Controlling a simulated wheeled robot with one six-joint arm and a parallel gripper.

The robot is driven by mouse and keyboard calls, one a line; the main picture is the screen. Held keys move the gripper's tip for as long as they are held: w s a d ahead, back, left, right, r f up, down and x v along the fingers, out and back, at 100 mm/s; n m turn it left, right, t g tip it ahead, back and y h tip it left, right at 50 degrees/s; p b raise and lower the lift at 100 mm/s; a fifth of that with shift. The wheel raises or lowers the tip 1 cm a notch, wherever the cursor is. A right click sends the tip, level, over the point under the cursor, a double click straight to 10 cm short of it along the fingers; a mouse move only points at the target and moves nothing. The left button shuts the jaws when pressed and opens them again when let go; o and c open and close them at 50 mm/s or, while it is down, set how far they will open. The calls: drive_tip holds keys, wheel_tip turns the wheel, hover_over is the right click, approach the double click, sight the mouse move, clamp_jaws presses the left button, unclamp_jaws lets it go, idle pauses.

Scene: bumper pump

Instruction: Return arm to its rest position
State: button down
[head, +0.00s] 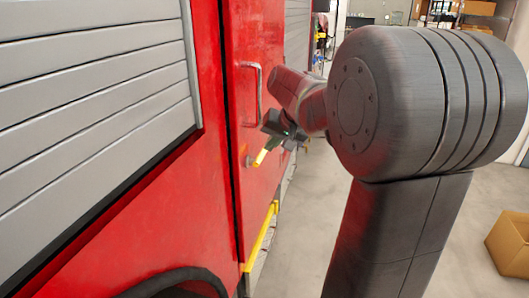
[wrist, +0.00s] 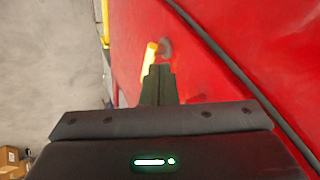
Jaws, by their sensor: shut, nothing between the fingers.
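My arm reaches out from the right of the head view toward the red truck side. My gripper (head: 270,146) is shut and empty, close to the red panel (head: 251,110). A short yellow lever (head: 260,157) on a grey pivot sticks out from the panel just past the fingertips. In the wrist view my gripper's dark fingers (wrist: 159,72) are together, and the yellow lever (wrist: 149,58) shows just beyond them. I cannot tell whether the tips touch the lever.
A silver grab handle (head: 257,90) is on the panel above the gripper. A yellow step edge (head: 261,236) lies below. Grey shutters (head: 90,90) cover the truck's left part. A cardboard box (head: 510,245) stands on the floor at the right. Concrete floor (head: 305,220) beside the truck is open.

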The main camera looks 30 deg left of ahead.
drive_tip(key=shift+s+d+r, duration=0.15)
drive_tip(key=shift+d+r, duration=0.15)
drive_tip(key=shift+r, duration=0.15)
